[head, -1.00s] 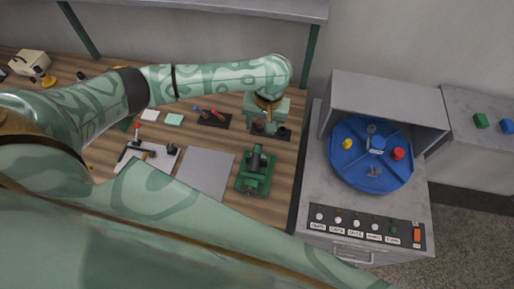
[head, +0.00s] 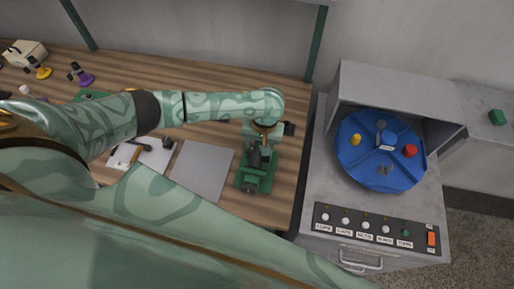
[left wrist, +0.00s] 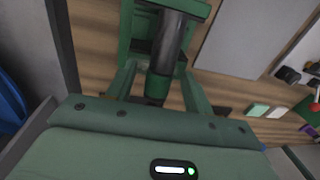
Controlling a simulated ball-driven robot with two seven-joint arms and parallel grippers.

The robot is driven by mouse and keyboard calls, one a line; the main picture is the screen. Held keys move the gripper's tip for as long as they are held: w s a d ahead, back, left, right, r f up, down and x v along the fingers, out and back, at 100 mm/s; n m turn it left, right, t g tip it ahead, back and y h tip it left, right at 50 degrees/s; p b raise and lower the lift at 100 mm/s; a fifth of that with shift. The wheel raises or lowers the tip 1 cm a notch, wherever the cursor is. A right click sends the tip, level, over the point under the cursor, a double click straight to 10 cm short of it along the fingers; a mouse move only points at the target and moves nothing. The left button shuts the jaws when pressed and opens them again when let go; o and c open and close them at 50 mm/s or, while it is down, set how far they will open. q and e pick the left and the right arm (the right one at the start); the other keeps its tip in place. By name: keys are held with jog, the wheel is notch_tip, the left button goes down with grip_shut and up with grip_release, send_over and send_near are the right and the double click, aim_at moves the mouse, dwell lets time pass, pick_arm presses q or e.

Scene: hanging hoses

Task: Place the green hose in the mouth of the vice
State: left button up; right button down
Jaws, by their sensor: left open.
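The green vice (head: 252,184) stands on the wooden bench near its right end, and its frame also shows in the left wrist view (left wrist: 196,8). A dark grey cylinder with a green end, seemingly the green hose (left wrist: 172,42), rests at the vice's mouth; it also shows in the head view (head: 256,156). My left gripper (head: 264,136) is just behind the vice. In the left wrist view its open fingers (left wrist: 160,78) stand on either side of the hose's green end. Contact with the hose cannot be told. My right gripper is not in view.
A grey plate (head: 202,170) lies left of the vice, with a white board (head: 140,155) holding small parts beyond it. A grey machine with a blue turntable (head: 350,168) stands right of the bench. Yellow (head: 44,73) and purple (head: 86,80) parts stand at far left.

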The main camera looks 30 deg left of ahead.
pick_arm(q)
jog(key=shift+r, duration=0.1)
grip_shut()
jog(key=shift+r, duration=0.15)
